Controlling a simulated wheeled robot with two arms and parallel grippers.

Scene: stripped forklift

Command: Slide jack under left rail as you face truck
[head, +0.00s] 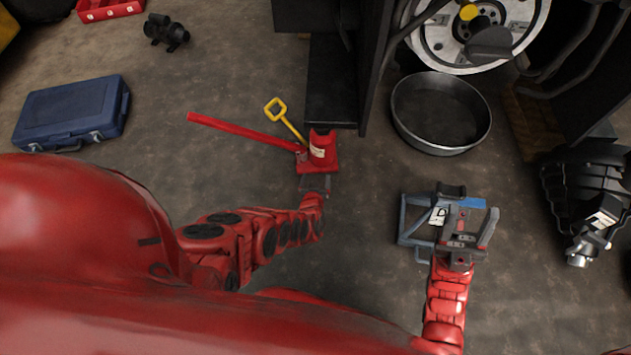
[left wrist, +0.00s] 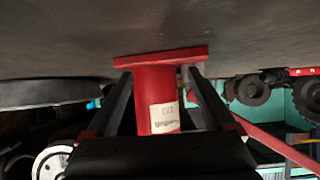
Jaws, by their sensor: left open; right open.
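The red jack (head: 322,150) stands on the floor against the near end of the black left rail (head: 332,85). My left gripper (head: 314,183) is open just in front of the jack. In the left wrist view, which is upside down, the jack's red body with a white label (left wrist: 158,100) shows between the two black fingers (left wrist: 158,105). I cannot tell whether they touch it. My right gripper (head: 468,222) is open over a blue-grey frame.
The blue-grey frame (head: 412,228) sits on the floor at right. A round black pan (head: 440,112) lies right of the rail. A yellow-handled tool (head: 285,118) lies by the jack. A blue case (head: 72,112) is at far left. Floor left of the jack is mostly clear.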

